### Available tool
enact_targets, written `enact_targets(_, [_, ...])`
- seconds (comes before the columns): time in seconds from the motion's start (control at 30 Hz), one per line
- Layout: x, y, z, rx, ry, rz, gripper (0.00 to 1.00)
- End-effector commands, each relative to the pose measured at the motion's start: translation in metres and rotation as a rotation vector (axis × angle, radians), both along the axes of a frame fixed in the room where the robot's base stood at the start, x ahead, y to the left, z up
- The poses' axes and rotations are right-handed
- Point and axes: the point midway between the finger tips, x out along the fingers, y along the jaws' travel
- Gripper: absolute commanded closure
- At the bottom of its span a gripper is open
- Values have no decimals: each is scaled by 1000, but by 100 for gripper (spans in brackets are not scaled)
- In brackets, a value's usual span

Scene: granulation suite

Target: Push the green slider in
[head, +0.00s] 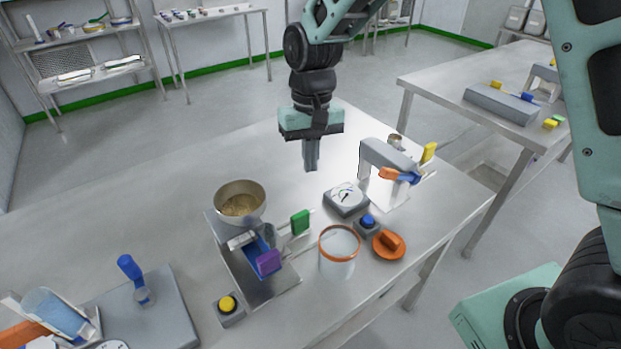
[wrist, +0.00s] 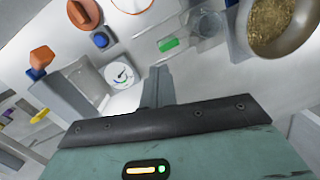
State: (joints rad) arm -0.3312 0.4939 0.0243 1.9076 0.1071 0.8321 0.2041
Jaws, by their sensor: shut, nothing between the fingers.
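The green slider (head: 300,221) is a small green block on a pale rod at the right side of a metal device (head: 265,285) on the table. It sticks out from the device's side. In the wrist view the green slider (wrist: 167,45) shows above the fingers. My gripper (head: 311,168) is shut and empty, pointing down above the table, behind and apart from the slider. In the wrist view my fingers (wrist: 160,85) are together and touch nothing that I can see.
A bowl of granules (head: 240,203) sits on the device, beside a purple handle (head: 268,262). A clear container with an orange rim (head: 338,255), a dial gauge (head: 346,199), a blue button (head: 368,222) and an orange knob (head: 389,244) stand to the right. The table's back left is clear.

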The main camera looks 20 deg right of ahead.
Motion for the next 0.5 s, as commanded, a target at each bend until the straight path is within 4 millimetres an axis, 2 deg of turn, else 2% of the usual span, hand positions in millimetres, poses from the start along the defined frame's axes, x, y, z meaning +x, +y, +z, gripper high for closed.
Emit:
enact_targets(0.03, [5, -21, -11, 21, 73, -148, 100])
enact_targets(0.1, [10, -44, -27, 68, 183, -369, 100])
enact_targets(0.3, [26, -99, -60, 228, 471, -940, 100])
enact_targets(0.4, [33, -118, -68, 296, 567, -1121, 100])
enact_targets(0.5, [38, -128, -73, 338, 620, -1221, 100])
